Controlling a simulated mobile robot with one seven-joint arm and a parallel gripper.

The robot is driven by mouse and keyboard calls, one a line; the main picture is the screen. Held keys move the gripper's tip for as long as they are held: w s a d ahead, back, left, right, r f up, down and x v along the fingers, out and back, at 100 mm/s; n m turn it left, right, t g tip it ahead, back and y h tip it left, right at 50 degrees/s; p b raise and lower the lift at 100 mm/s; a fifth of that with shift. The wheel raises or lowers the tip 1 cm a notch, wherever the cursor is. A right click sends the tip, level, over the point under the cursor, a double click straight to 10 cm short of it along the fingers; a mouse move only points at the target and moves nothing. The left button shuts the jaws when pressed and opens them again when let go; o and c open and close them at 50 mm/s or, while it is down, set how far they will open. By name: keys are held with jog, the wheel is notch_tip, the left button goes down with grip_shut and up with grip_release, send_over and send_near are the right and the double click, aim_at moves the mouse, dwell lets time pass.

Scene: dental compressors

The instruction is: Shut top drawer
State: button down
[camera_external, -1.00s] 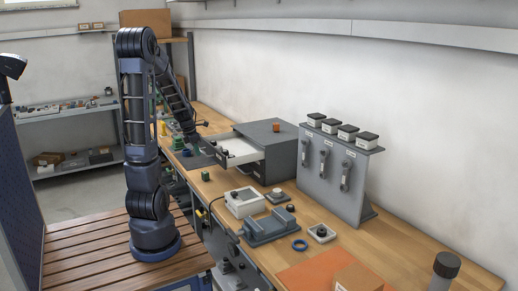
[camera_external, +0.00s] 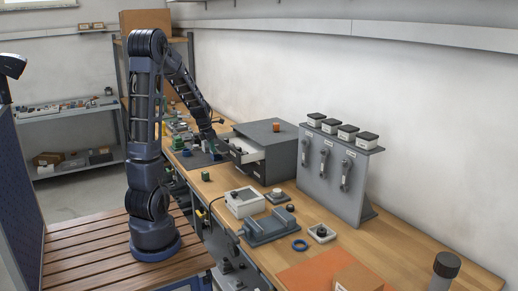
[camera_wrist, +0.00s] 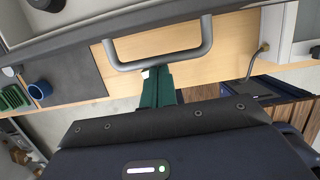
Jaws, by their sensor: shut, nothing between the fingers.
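The grey drawer cabinet (camera_external: 272,146) stands on the workbench. Its top drawer (camera_external: 243,150) is partly open, with its white inside and some contents showing. My gripper (camera_external: 218,152) is at the front of this drawer, near its handle; contact is hard to tell in the outside view. In the wrist view the shut green fingers (camera_wrist: 157,82) are empty and reach to the grey bar handle (camera_wrist: 160,62), at or just under its bar. The drawer's front edge (camera_wrist: 85,38) crosses the top of that view.
A blue ring (camera_wrist: 40,90) and a green block (camera_wrist: 12,98) lie left of my fingers in the wrist view. A white box (camera_external: 244,202), a grey vise-like device (camera_external: 270,226) and a grey panel stand (camera_external: 338,170) are on the bench nearer the camera.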

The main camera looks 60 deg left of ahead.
jog(key=w, duration=1.3)
jog(key=shift+w, duration=0.2)
jog(key=shift+r, duration=0.1)
